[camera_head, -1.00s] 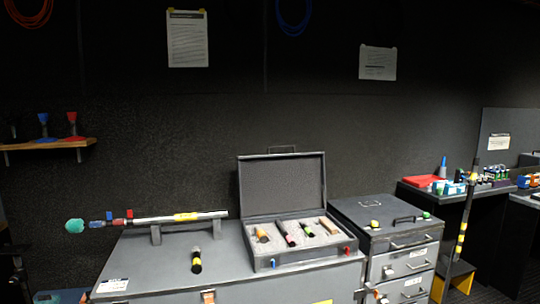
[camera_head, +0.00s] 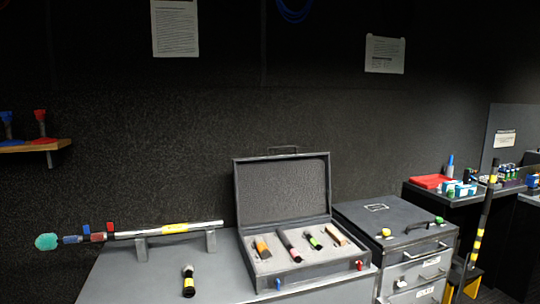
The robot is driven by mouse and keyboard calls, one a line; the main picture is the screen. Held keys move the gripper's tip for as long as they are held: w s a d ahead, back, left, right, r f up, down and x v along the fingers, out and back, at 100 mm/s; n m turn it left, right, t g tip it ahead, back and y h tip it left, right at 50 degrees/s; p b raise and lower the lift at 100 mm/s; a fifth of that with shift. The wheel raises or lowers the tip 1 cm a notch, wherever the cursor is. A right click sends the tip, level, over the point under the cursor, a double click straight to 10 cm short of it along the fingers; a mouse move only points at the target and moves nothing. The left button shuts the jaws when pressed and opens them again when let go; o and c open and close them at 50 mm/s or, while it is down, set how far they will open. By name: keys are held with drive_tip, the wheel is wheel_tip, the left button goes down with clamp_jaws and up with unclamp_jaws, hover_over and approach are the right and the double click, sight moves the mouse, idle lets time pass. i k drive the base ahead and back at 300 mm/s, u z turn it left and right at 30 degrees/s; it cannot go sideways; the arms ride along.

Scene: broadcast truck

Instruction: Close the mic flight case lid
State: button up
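The mic flight case (camera_head: 312,275) stands on a dark grey cabinet top. Its lid (camera_head: 283,190) is open and upright at the back, with a handle on its top edge. Several microphones lie in the grey foam inside, with orange, red, green and tan markings. A blue latch and a red latch show on the front wall. My gripper is not in view.
The grey cabinet top (camera_head: 215,290) also holds a loose black and yellow microphone (camera_head: 188,281) and a boom pole (camera_head: 165,230) on two stands, left of the case. A drawer unit (camera_head: 375,212) stands close on the right. A striped pole (camera_head: 483,215) stands further right.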

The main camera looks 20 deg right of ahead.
sight(269, 191)
drive_tip(key=z, duration=0.3)
drive_tip(key=i, duration=0.9)
drive_tip(key=z, duration=0.45)
